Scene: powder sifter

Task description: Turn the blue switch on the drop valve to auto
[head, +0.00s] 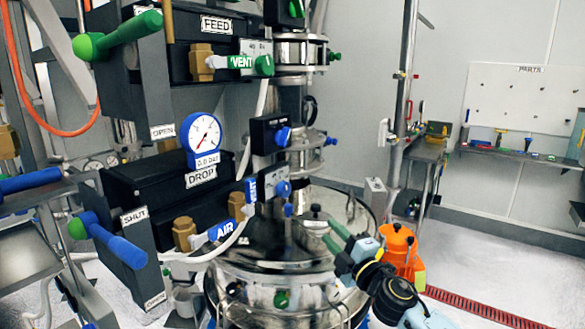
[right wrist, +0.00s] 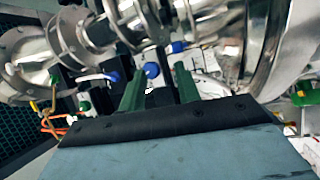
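The drop valve (head: 150,205) is a black box labelled DROP, with a blue-and-white gauge on top. A blue knob (head: 284,188) sits on the small plate at its right end, beside the blue VENT handle (head: 251,190). Another blue knob (head: 283,137) is on a small black box above; I cannot tell which is the switch, and no AUTO mark is readable. My right gripper (head: 333,236) is open and empty, below and right of both knobs. In the right wrist view its green fingers (right wrist: 160,90) stand apart, with blue knobs beyond them. My left gripper is not in view.
A blue lever (head: 118,243) and the blue AIR handle (head: 222,230) stick out at lower left. The steel vessel (head: 270,268) stands below the valve. An orange container (head: 400,250) is right of my right gripper. Floor at the right is clear.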

